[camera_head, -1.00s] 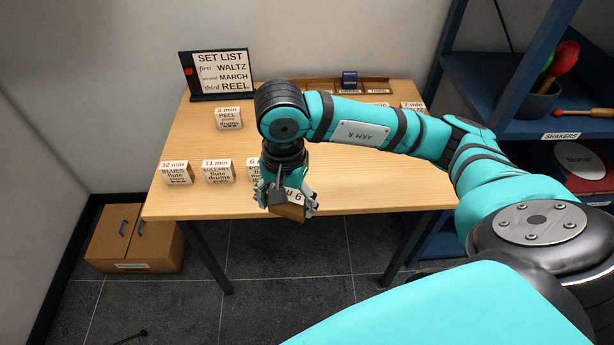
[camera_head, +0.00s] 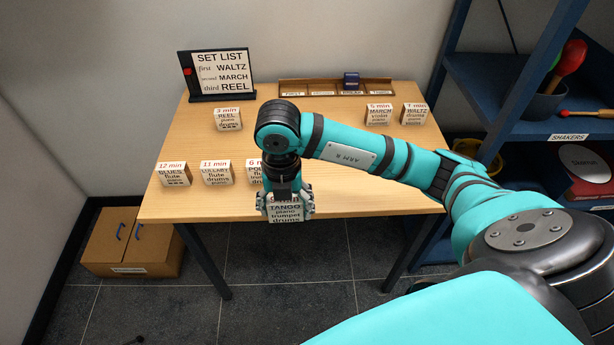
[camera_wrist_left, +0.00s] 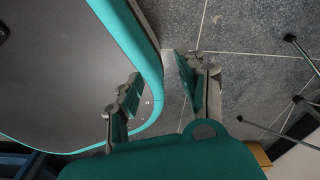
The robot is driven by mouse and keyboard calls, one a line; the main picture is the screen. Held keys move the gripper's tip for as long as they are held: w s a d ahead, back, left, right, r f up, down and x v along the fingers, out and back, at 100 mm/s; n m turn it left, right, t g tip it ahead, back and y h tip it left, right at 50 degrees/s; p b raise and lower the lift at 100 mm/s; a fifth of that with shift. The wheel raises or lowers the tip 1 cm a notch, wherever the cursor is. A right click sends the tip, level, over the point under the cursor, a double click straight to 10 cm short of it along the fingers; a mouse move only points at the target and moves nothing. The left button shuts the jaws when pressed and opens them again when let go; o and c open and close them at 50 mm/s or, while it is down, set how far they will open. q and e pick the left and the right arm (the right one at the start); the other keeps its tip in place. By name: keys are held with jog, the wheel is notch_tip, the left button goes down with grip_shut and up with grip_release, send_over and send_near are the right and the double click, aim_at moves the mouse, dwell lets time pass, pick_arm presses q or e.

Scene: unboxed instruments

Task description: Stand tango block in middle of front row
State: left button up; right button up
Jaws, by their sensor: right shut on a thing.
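The tango block (camera_head: 286,212) is a white-faced block lettered TANGO, piano, trumpet, drums. It looks about upright, its label facing the head camera. My right gripper (camera_head: 285,198) is shut on it from above, at the table's front edge (camera_head: 350,213). Whether the block's underside touches the table cannot be told. On its left stand the blues block (camera_head: 174,174), the lullaby block (camera_head: 217,173) and a block starting PO (camera_head: 256,174), partly hidden by my right gripper. In the left wrist view my left gripper (camera_wrist_left: 157,68) is open and empty above the floor.
The reel block (camera_head: 228,120), march block (camera_head: 379,114) and waltz block (camera_head: 414,114) stand farther back. The table's right front is clear.

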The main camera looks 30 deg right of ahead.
jog(key=w+d, duration=0.3)
jog(key=d, duration=0.1)
jog(key=shift+w+d+f+p, duration=0.2)
jog(key=shift+w+d+p, duration=0.1)
jog(key=shift+w+p, duration=0.1)
jog(key=p, duration=0.1)
send_over(307, 178)
jog(key=shift+f, duration=0.55)
notch_tip(307, 178, down, 3)
jog(key=shift+s+f+p, duration=0.1)
jog(key=shift+f+p, duration=0.05)
jog(key=shift+p, duration=0.25)
pick_arm(q)
jog(key=r, duration=0.2)
jog(key=shift+w+r, duration=0.3)
jog(key=shift+r, duration=0.05)
pick_arm(e)
jog(key=shift+f, duration=0.1)
pick_arm(q)
jog(key=shift+f, duration=0.1)
pick_arm(e)
jog(key=shift+f, duration=0.15)
jog(key=o, duration=1.2)
jog(key=shift+o, duration=0.2)
